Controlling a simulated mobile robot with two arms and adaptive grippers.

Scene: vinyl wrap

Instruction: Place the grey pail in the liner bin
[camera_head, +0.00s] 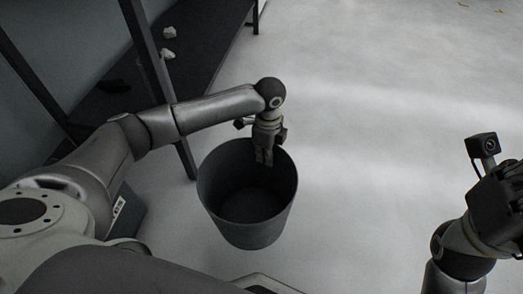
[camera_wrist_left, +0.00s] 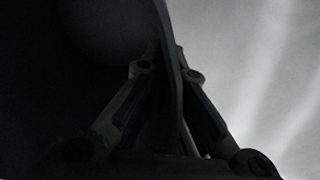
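The grey pail (camera_head: 281,213), dark and round with an open top, is in the middle of the head view, just in front of me. It looks empty inside. My left gripper (camera_head: 264,160) points down at the pail's far rim. In the left wrist view, the gripper's two fingers (camera_wrist_left: 168,70) lie on either side of the pail's thin wall (camera_wrist_left: 168,110), closed on it. My right gripper (camera_head: 506,195) is at the right edge, partly cut off, apart from the pail; its fingertips are not clear. I see no separate liner bin.
A dark shelf (camera_head: 205,45) on black posts stands at the left, close to my left arm and the pail. Small white lumps (camera_head: 168,32) and a black item (camera_head: 113,86) lie on it. The pale floor (camera_head: 380,130) to the right is clear.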

